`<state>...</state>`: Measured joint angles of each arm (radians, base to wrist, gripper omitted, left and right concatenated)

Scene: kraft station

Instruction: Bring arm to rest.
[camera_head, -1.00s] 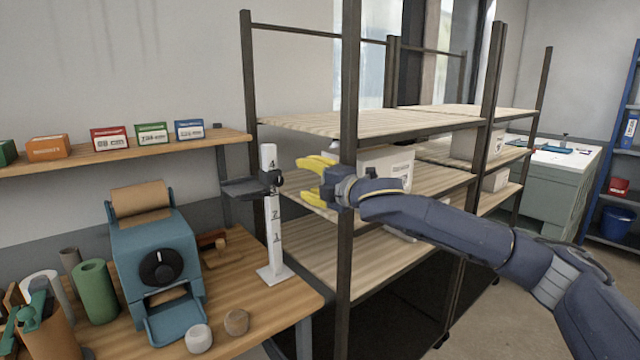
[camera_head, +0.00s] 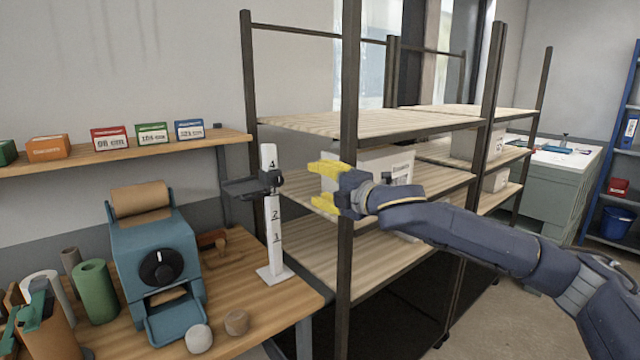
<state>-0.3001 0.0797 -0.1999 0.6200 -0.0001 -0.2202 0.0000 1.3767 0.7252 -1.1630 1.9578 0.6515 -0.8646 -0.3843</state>
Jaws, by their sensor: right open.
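My right gripper (camera_head: 318,184) has yellow fingers spread apart with nothing between them. It points left, in front of the shelf rack's front post (camera_head: 347,120) and to the right of the white numbered post. My right arm reaches in from the lower right. The white numbered post (camera_head: 271,215) stands upright on the wooden table with a dark slider (camera_head: 250,187) on it; the gripper is apart from it. My left gripper is not in view.
The shelf rack (camera_head: 400,122) holds white boxes (camera_head: 385,165). On the table (camera_head: 250,290) are a blue dispenser (camera_head: 150,250), a green roll (camera_head: 95,292) and two small round pieces. A wall shelf (camera_head: 120,150) carries several coloured boxes. Open floor lies at the right.

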